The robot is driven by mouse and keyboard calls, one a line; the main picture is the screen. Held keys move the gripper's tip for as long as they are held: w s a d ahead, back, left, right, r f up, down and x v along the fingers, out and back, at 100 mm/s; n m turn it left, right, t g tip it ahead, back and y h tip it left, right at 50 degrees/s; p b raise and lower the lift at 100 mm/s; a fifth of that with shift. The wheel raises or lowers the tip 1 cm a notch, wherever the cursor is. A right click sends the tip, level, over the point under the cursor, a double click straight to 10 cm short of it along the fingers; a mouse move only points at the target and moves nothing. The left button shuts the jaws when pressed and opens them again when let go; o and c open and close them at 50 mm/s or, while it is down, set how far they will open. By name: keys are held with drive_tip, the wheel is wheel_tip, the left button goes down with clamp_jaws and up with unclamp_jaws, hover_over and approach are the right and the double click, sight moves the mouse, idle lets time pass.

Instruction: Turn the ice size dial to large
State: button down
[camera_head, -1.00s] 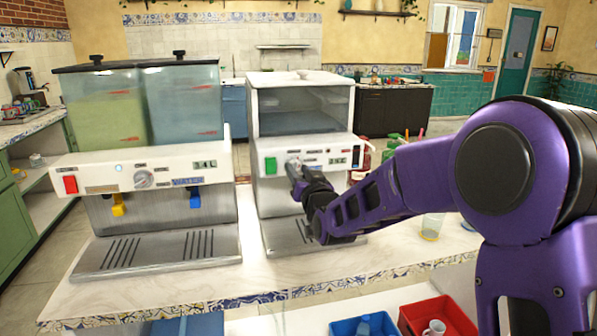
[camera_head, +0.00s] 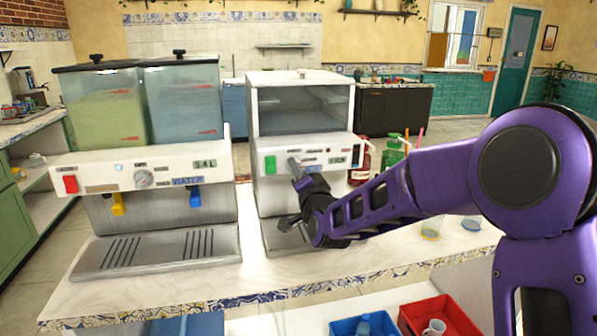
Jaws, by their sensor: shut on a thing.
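The ice size dial is on this panel just right of the green switch, mostly hidden by my gripper (camera_head: 295,168). My gripper reaches in from the right and is shut on the dial. The fingers are small and dark here, and the dial's pointer and setting cannot be read.
A two-tank drink dispenser (camera_head: 150,170) with a red switch, a round knob and two taps stands to the left. Red and green bottles (camera_head: 392,155) and glasses (camera_head: 431,228) stand to the right, near my arm. Blue and red bins (camera_head: 440,315) sit below the counter's front edge.

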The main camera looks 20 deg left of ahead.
idle(0.4)
drive_tip(key=shift+c, duration=2.4)
unclamp_jaws()
drive_tip(key=v, duration=1.7)
drive_tip(key=shift+s, duration=0.25)
